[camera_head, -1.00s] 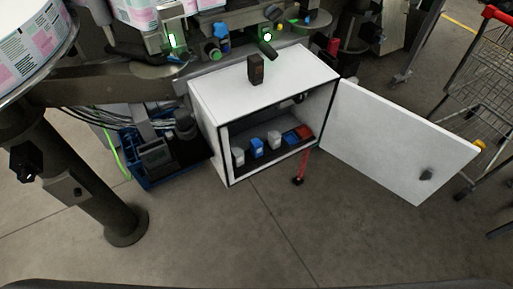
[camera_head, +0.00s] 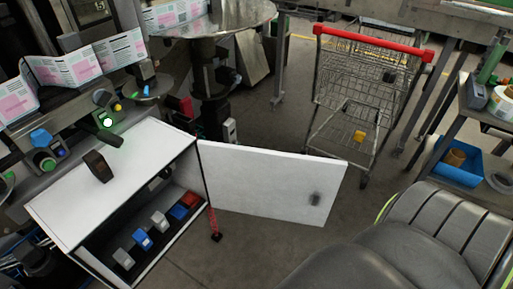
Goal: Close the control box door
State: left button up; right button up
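The white control box (camera_head: 112,183) stands at the left, below the labelling machine, with its front open. Its white door (camera_head: 262,182) stands wide open, hinged at the box's right front edge and reaching out to the right. A dark knob or latch (camera_head: 314,199) is near the door's free edge. Inside the box are white, blue and red components (camera_head: 143,239) in a row. Neither of my grippers is in view.
A shopping cart (camera_head: 358,100) with a red handle stands behind the door. A dark padded seat (camera_head: 405,245) fills the lower right. A blue bin (camera_head: 458,162) sits on a side table's lower level. Some bare floor lies in front of the door.

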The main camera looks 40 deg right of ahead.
aim_at(281, 185)
jog(key=i+l+u, duration=0.1)
jog(key=l+u, duration=0.15)
jog(key=l, duration=0.2)
jog(key=l+u, duration=0.3)
jog(key=l, duration=0.2)
jog(key=l+u, duration=0.25)
jog(key=l, duration=0.2)
jog(key=l+u, duration=0.25)
jog(key=l, duration=0.25)
jog(key=k+l+u, duration=0.15)
jog(key=l+u, duration=0.15)
jog(key=l, duration=0.15)
jog(key=k+l+u, duration=0.25)
jog(key=l, duration=0.2)
jog(key=l+u, duration=0.25)
jog(key=l, duration=0.15)
jog(key=k+l+u, duration=0.3)
jog(key=l, duration=0.05)
